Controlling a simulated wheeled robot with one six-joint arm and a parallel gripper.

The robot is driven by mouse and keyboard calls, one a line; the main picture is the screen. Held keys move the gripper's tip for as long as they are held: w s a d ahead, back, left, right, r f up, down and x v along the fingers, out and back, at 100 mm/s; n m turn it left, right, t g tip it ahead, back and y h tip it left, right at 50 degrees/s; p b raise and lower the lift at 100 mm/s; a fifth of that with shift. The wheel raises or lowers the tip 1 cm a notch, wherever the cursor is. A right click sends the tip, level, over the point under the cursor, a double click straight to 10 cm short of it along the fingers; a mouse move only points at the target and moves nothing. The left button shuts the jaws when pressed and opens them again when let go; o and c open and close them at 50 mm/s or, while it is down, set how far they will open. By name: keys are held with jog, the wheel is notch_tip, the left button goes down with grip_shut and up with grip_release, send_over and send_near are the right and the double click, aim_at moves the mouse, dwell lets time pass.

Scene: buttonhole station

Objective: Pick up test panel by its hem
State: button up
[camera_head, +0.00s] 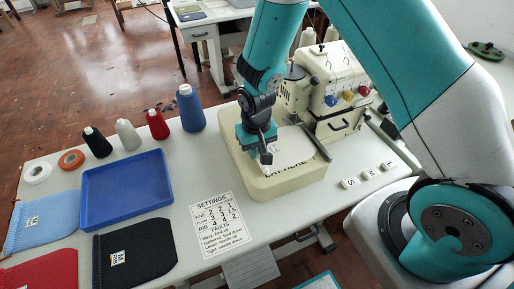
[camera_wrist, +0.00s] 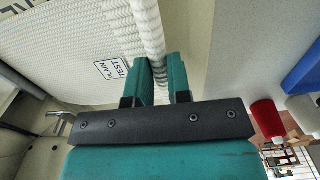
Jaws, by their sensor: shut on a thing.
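The test panel (camera_head: 293,141) is a white knitted piece over the cream machine bed. In the wrist view the panel (camera_wrist: 65,45) shows a label (camera_wrist: 112,68) reading "PLAIN TEST" and a thick ribbed hem (camera_wrist: 149,28). My gripper (camera_head: 268,152) is above the front left part of the bed, and its fingers also show in the wrist view (camera_wrist: 162,78). They are shut on the hem, one on each side of it. My gripper hides part of the panel in the head view. I cannot tell how far the panel is off the bed.
The cream bed (camera_head: 258,180) has partly covered lettering. The machine (camera_head: 335,85) stands behind it. A blue tray (camera_head: 125,190), several thread cones, including a blue one (camera_head: 190,108), and folded knits, one black (camera_head: 135,255), are to the left. A settings card (camera_head: 218,225) lies in front.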

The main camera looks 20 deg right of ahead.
jog(key=shift+r, duration=0.15)
jog(key=shift+r+p, duration=2)
jog(key=shift+r, duration=0.4)
grip_shut()
jog(key=shift+d, duration=0.1)
